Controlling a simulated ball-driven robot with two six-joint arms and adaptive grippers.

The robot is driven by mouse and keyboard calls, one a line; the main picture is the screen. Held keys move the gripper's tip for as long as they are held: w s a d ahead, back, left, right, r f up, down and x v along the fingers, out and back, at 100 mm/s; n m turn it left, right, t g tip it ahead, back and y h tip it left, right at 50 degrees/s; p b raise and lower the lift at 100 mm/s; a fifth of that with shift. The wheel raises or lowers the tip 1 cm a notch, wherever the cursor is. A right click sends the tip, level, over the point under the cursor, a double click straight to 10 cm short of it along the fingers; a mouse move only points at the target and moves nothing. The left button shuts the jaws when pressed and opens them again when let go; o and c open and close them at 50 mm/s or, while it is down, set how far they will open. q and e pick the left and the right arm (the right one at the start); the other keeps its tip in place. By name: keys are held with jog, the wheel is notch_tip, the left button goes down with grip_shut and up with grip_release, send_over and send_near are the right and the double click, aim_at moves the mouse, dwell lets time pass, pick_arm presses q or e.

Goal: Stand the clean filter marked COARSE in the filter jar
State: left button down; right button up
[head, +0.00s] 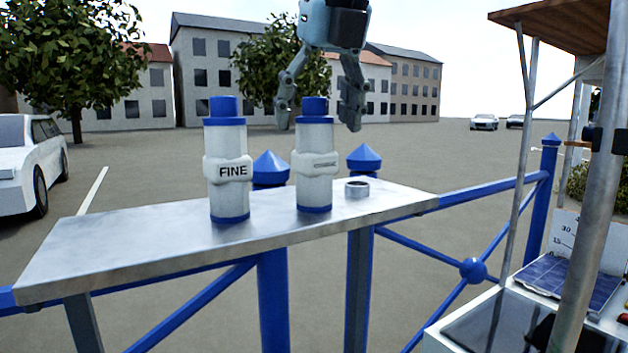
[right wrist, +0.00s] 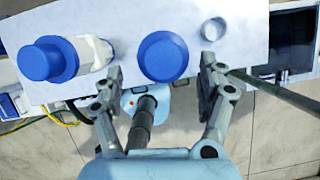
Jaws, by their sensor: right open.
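A white filter with blue ends and a collar marked FINE (head: 228,185) stands upright on the metal shelf (head: 120,245). A second similar filter (head: 314,180) stands upright to its right; its collar carries small lettering that I cannot read for certain. My right gripper (head: 318,120) is open above this second filter, its fingers on either side of the blue top in the picture. In the right wrist view, the second filter's round blue top (right wrist: 163,56) lies between and just beyond the open fingertips (right wrist: 161,72). I cannot make out the filter jar. My left gripper is not in view.
A small grey ring or cup (head: 357,188) sits on the shelf right of the second filter. Blue railing (head: 272,310) runs below the shelf. At right are a pole (head: 592,200) and a white ledge with a dark panel (head: 570,280). The shelf's left part is clear.

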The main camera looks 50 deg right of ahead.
aim_at(314, 139)
jog(key=x, duration=0.2)
jog(key=p+x, duration=0.1)
jog(key=x, duration=0.2)
jog(key=shift+w+d+f, duration=0.15)
jog(key=shift+d+f, duration=0.1)
jog(key=shift+c, duration=1)
jog(key=c, duration=1.2)
jog(key=shift+r, duration=0.6)
jog(key=shift+c, duration=0.2)
notch_tip(314, 139, up, 3)
jog(key=shift+f, duration=0.1)
jog(key=s+d+r+b, duration=0.3)
jog(key=s+r+b, duration=0.3)
jog(key=s, duration=0.5)
notch_tip(314, 139, down, 4)
jog(key=b, duration=0.3)
jog(key=shift+r, duration=0.1)
